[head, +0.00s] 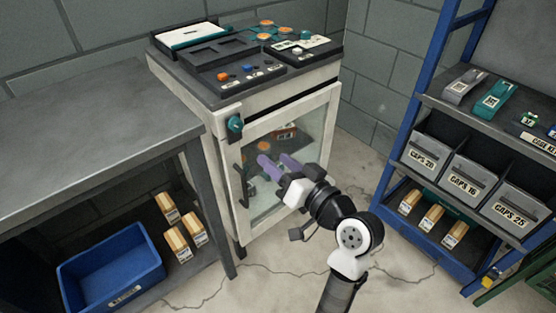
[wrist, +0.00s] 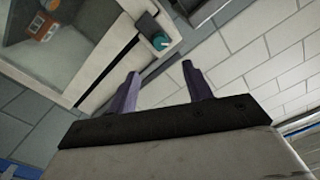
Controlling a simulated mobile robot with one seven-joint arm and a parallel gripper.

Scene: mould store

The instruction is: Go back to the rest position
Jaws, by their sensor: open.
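My gripper (head: 279,167) is open, with two purple fingers in front of the glass door of a white cabinet (head: 237,206). In the wrist view my gripper (wrist: 160,88) has nothing between its fingers. A teal knob (head: 235,124) sits at the upper left of the cabinet front; it also shows in the wrist view (wrist: 160,41), beyond the fingers. The door looks shut. An orange item (wrist: 41,25) shows behind the glass in the wrist view. My gripper and arm hide part of the door.
A grey bench (head: 90,140) stands left, with a blue bin (head: 110,268) and several small boxes (head: 180,240) below. A blue shelf rack (head: 410,130) at right holds caps bins (head: 468,180). Trays with coloured parts (head: 238,75) lie on the cabinet top. Cracked floor (head: 270,285) is clear in front.

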